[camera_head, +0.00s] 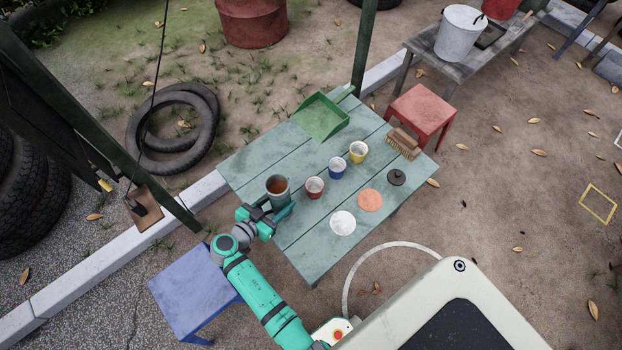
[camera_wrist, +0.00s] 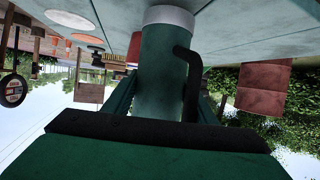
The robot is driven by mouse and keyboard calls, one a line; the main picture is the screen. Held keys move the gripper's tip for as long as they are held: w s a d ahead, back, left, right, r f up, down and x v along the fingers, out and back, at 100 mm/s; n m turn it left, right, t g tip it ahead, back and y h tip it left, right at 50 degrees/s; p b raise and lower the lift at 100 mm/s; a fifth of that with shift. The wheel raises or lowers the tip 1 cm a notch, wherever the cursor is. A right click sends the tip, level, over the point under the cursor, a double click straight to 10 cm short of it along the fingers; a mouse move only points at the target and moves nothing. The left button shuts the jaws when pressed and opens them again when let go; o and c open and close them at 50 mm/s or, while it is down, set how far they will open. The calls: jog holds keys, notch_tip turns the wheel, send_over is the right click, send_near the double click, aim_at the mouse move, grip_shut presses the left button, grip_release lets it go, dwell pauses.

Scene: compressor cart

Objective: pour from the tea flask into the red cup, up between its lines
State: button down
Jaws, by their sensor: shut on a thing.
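The tea flask (camera_head: 278,193) is a dark green open vessel with brown tea showing in its mouth. It is upright at the left part of the green plank table (camera_head: 300,240). My gripper (camera_head: 266,214) is shut on it from the near side. The wrist view is upside down and shows the flask's green body (camera_wrist: 165,70), black handle and pale base band close to the table; I cannot tell if it touches. The red cup (camera_head: 316,192) stands upright just right of the flask, apart from it. Its lines are too small to make out.
A blue cup (camera_head: 337,172) and a yellow cup (camera_head: 357,156) stand beyond the red cup. A white disc (camera_head: 342,223), an orange disc (camera_head: 370,200), a dark lid (camera_head: 397,177), a brush (camera_head: 403,146) and a green dustpan (camera_head: 322,118) lie on the table.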

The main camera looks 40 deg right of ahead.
jog(key=shift+w+r, duration=0.1)
jog(key=shift+w, duration=0.05)
jog(key=shift+r+y, duration=0.1)
jog(key=shift+y, duration=0.2)
jog(key=shift+d+r+m+g+y, duration=0.15)
jog(key=shift+m+y, duration=0.15)
jog(key=shift+y, duration=1)
jog(key=shift+r+m+g+y, duration=0.15)
jog(key=shift+m+y, duration=0.15)
jog(key=shift+y, duration=1)
jog(key=shift+d+f+y+p, duration=0.2)
jog(key=shift+y+p, duration=0.3)
jog(key=shift+y, duration=0.1)
jog(key=shift+a+f+y, duration=0.1)
jog(key=shift+a+y, duration=0.05)
jog(key=shift+y, duration=0.15)
jog(key=shift+y+p, duration=0.3)
jog(key=shift+p, duration=0.15)
jog(key=shift+f+m, duration=0.15)
jog(key=shift+m, duration=0.15)
